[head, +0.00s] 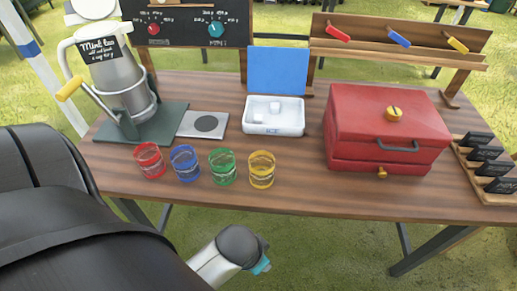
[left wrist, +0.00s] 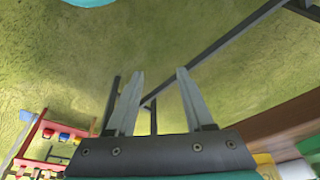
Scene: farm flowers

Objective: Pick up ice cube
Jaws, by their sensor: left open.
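Whitish ice cubes lie inside an open white box (head: 273,129) at the middle of the wooden table in the head view. One ice cube (head: 274,105) shows near the box's centre; the others blend with the box and are hard to tell apart. The box's blue lid (head: 277,70) stands up behind it. My left arm reaches in from the left, in front of the table. In the left wrist view my left gripper (left wrist: 154,76) is open, with nothing between its two fingers and grass behind them. My right gripper is not in view.
Red (head: 149,160), blue (head: 185,163), green (head: 222,167) and yellow (head: 262,169) cups line the table between my left arm and the box. A red chest (head: 385,120) stands right of the box. A grey jug machine (head: 119,85) stands at left.

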